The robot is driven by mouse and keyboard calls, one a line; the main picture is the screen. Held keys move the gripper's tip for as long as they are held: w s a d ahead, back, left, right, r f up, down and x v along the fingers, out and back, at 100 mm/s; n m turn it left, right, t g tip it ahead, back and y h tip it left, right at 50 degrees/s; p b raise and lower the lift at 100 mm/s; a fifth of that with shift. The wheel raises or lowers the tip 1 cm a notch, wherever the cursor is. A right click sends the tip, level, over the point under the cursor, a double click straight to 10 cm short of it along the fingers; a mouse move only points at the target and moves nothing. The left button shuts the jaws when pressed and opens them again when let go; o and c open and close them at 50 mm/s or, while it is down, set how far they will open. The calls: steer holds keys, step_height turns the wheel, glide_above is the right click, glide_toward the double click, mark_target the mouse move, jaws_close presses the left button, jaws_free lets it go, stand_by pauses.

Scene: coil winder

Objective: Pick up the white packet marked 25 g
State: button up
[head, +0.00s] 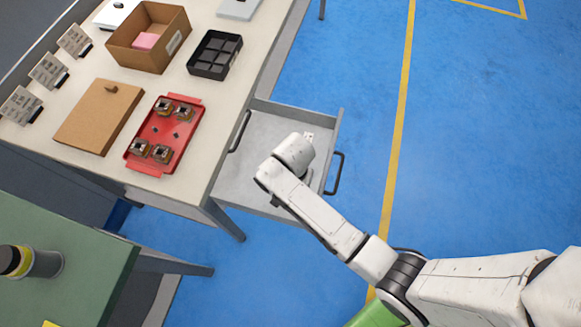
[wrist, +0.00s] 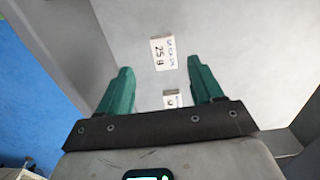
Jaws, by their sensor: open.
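The white packet marked 25 g (wrist: 162,51) lies flat on the drawer's grey floor, ahead of and between the fingertips in the wrist view. A second white packet (wrist: 171,97) lies closer, between the fingers, partly hidden by the gripper's dark crossbar; its marking is mostly covered. My gripper (wrist: 159,66) has two green fingers, spread open with nothing held. In the head view my wrist hangs over the open drawer (head: 262,128) and hides the gripper. A small white item shows beside it (head: 308,136); its marking is too small to read.
The drawer walls surround the packets, with a black handle (head: 335,173) on the front. The workbench beside it holds a red tray with parts (head: 137,165), a black divided tray (head: 193,69), a cardboard box (head: 124,53) and a brown board (head: 90,125). Blue floor lies open right.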

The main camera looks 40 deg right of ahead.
steer(key=f, duration=0.5)
steer(key=shift+w+a+b, duration=0.15)
steer(key=shift+w+b, duration=0.15)
steer(key=shift+r, duration=0.1)
steer(key=c, duration=1.1)
steer(key=shift+c, duration=0.2)
